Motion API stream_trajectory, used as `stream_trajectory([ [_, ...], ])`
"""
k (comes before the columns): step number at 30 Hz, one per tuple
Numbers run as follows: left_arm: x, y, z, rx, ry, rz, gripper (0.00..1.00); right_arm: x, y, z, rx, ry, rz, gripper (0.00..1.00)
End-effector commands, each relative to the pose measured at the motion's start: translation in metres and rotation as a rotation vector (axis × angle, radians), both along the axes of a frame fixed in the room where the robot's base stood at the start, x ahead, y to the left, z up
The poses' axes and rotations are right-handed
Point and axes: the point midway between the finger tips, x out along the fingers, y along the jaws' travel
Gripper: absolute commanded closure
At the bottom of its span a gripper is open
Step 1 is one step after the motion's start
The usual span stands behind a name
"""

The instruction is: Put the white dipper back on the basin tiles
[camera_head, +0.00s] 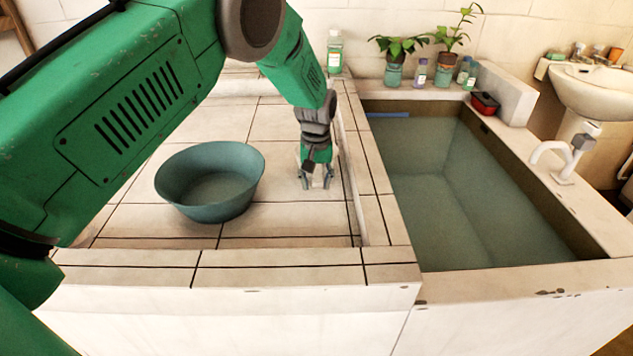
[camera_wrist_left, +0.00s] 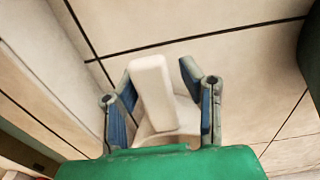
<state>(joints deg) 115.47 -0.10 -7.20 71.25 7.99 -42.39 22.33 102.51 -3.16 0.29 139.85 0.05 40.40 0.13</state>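The white dipper (camera_wrist_left: 154,92) shows in the left wrist view, with its blocky white handle standing up between my left gripper's fingers and a paler white part below, partly hidden by my green wrist. It is over or on the pale basin tiles (camera_head: 285,222). My left gripper (camera_head: 315,184) is low at the right side of the tiled top. Its blue-padded fingers are spread on either side of the handle, with a clear gap on the right side. In the head view the dipper is too small and covered to make out. My right gripper is not in view.
A teal bowl (camera_head: 210,182) stands on the tiles left of the gripper. A raised tiled edge (camera_head: 366,180) and the water-filled basin (camera_head: 450,200) lie to the right. Bottles and potted plants (camera_head: 396,58) stand on the back ledge. A tap (camera_head: 564,158) stands on the right rim.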

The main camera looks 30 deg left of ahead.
Motion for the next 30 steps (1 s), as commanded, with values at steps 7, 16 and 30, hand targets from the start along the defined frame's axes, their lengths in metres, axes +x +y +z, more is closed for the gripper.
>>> stream_trajectory([
  [7, 0.0, -0.002, 0.006, 0.002, -0.001, -0.002, 0.65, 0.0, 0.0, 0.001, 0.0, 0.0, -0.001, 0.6],
  [16, -0.001, 0.0, 0.06, 0.0, -0.004, -0.001, 0.65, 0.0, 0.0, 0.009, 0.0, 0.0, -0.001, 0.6],
  [30, -0.004, -0.003, 0.12, 0.001, 0.001, -0.002, 0.65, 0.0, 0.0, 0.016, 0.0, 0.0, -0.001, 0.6],
])
